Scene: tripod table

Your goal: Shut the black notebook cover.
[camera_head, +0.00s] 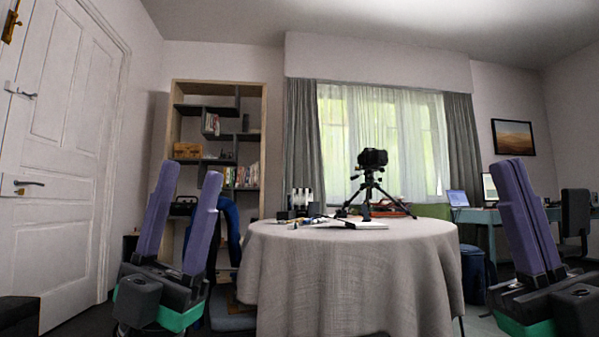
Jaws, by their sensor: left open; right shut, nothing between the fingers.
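A flat white thing (357,225) lies at the front of the round table, under the tripod; it may be the notebook's open pages. No black cover can be made out at this low angle. A black camera (373,157) on a black tripod (369,190) stands upright behind and over it. My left gripper (190,173) is open and empty, pointing up, left of the table. My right gripper (510,163) is shut and empty, pointing up, right of the table. Both are apart from everything on the table.
The table (345,270) has a grey cloth hanging down its sides. Small items (300,222) lie at its left, and a red-brown object (385,206) lies behind the tripod. A blue chair (230,232) stands behind my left gripper. A desk with a laptop (458,198) is at the back right.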

